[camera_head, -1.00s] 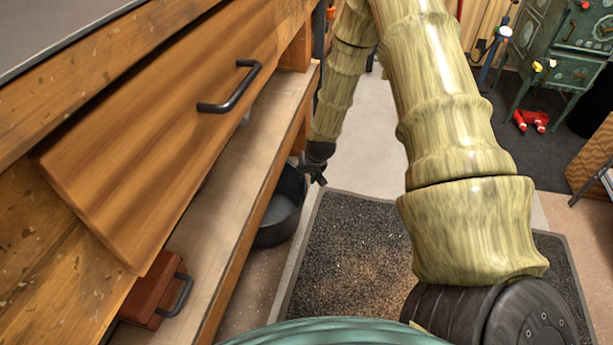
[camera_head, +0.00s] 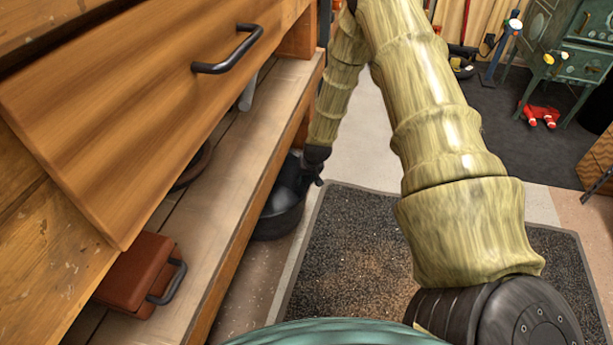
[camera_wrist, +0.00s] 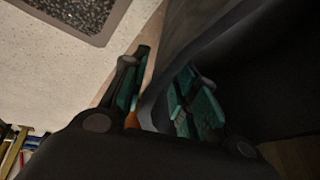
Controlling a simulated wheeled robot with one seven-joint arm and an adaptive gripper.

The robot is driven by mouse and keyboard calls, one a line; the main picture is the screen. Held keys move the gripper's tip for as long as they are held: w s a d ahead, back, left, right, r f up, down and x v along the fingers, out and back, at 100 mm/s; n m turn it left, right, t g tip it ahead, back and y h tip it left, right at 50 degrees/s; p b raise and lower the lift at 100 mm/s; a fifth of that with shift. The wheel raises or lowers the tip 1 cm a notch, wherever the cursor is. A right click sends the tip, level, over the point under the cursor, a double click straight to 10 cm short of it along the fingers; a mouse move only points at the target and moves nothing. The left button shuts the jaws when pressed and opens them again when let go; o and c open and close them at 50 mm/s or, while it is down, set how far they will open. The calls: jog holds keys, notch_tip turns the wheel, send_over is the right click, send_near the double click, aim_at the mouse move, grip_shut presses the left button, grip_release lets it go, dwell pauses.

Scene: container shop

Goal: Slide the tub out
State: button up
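The tub (camera_head: 279,216) is a round black vessel on the floor, partly under the low shelf of the wooden workbench. Its left part is hidden by the shelf edge. In the wrist view the tub wall (camera_wrist: 184,35) runs up to the gap between the fingers of my gripper (camera_wrist: 165,62). The fingers are apart, one on each side of the rim, and a gap shows beside the wall. The tub's dark inside fills the right of that view.
A workbench drawer (camera_head: 130,115) with a black handle juts out above. A red-brown case (camera_head: 137,273) sits on the low shelf (camera_head: 222,190). A speckled mat (camera_head: 340,260) lies right of the tub, with bare floor beyond it. A green cabinet (camera_head: 560,50) stands far right.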

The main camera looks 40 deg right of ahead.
jog(key=shift+w+f, duration=0.1)
jog(key=shift+f, duration=0.1)
jog(key=shift+c, duration=0.2)
grip_shut()
